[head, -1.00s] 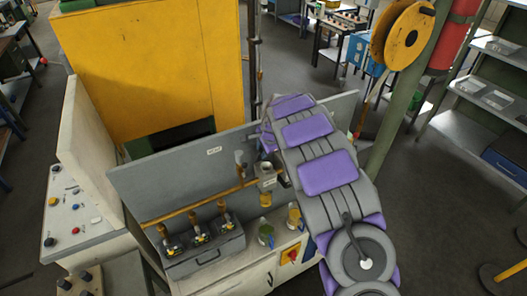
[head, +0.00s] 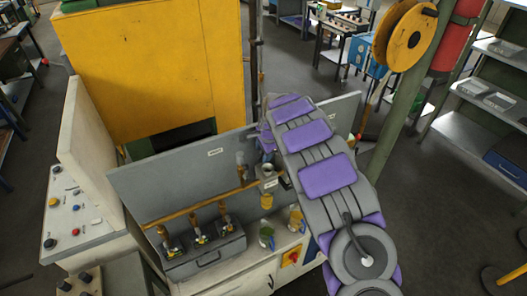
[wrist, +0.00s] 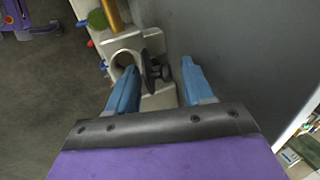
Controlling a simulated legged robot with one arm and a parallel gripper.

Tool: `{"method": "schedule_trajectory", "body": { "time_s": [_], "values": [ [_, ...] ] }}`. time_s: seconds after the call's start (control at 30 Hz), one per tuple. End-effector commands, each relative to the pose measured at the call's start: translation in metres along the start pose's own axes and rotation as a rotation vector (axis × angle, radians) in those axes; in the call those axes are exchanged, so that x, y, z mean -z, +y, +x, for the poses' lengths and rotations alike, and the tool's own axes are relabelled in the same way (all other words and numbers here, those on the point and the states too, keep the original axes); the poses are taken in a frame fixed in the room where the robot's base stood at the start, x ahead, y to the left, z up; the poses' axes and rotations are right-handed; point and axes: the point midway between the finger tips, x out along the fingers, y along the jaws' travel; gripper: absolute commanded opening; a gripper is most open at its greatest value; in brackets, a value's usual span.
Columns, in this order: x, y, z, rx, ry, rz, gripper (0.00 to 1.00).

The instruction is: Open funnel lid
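The funnel (wrist: 122,45) is a pale grey block with a round opening, in the upper middle of the wrist view. The opening looks uncovered. A dark, thin disc (wrist: 148,72), which looks like the lid, stands edge-on beside the opening. My gripper (wrist: 159,66) has two blue fingers spread apart, with the disc between them. I see a gap to the right finger; contact with the left finger cannot be told. In the head view the funnel (head: 267,172) is a small grey piece on the pipe, left of my arm. My arm mostly hides the gripper there.
A grey panel (head: 180,160) stands behind the funnel, with a yellow pipe (head: 195,208) along it. Below are a grey valve box (head: 205,255) and jars (head: 295,217) on the cabinet. A green post (head: 400,110) with a yellow reel (head: 412,40) stands right of my arm.

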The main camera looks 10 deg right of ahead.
Motion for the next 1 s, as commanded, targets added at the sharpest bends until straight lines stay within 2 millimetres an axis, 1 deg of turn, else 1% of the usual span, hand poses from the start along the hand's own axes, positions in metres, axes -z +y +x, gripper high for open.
{"method": "schedule_trajectory", "body": {
  "time_s": [0.2,0.27,0.37,0.57,0.8,1.0],
  "values": [
    [0.0,-0.001,-0.004,0.001,0.001,0.0,0.51],
    [0.0,-0.001,-0.009,0.001,0.001,0.0,0.51],
    [0.0,-0.001,-0.021,0.002,0.001,-0.001,0.51],
    [-0.001,0.0,-0.061,0.003,0.001,-0.001,0.51],
    [0.0,-0.003,-0.115,0.006,0.003,-0.001,0.51],
    [0.0,-0.003,-0.151,0.004,0.002,-0.001,0.51]
  ]
}}
